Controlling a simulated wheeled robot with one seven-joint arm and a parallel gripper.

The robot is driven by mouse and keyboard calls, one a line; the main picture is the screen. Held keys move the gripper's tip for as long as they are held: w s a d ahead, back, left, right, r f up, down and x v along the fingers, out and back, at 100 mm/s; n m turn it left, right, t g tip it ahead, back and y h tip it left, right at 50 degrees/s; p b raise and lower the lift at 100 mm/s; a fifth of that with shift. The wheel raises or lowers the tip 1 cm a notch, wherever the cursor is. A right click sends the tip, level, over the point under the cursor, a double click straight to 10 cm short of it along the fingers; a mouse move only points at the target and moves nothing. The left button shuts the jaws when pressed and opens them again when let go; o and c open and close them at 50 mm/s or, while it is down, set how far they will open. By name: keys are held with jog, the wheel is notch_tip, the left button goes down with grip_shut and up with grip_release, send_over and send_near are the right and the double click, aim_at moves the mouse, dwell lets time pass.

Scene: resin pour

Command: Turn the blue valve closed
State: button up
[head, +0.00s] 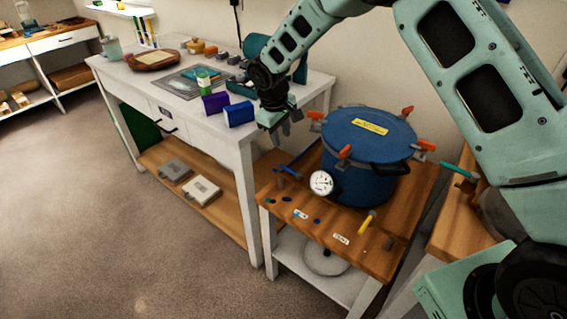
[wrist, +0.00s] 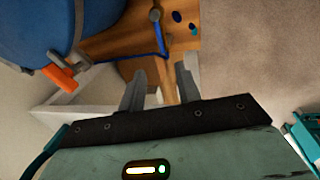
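The blue valve (head: 288,171) sits at the left side of the pot, by the back left of the small wooden stand. In the wrist view its thin blue handle (wrist: 160,36) shows just ahead of my fingers. The blue pressure pot (head: 362,184) has a round white gauge (head: 321,183) and several orange-tipped lid clamps. My gripper (head: 283,130) hangs above and behind the valve, left of the pot. In the wrist view its two fingers (wrist: 160,78) are apart with nothing held between them. I cannot tell their exact height above the handle.
A yellow-handled valve (head: 367,222) stands at the stand's front right. The wooden stand top (head: 330,222) carries small coloured discs and labels. The white workbench (head: 150,86) on the left holds purple and blue boxes (head: 226,109). The floor in front is clear.

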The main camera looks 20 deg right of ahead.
aim_at(287, 168)
jog(key=f, duration=0.4)
jog(key=w+d+f+p, duration=0.1)
jog(key=f, duration=0.4)
jog(key=d+f+p, duration=0.1)
jog(key=f, duration=0.3)
jog(key=shift+w+d+f, duration=0.15)
jog(key=shift+w+f, duration=0.1)
jog(key=shift+f, duration=0.05)
grip_shut()
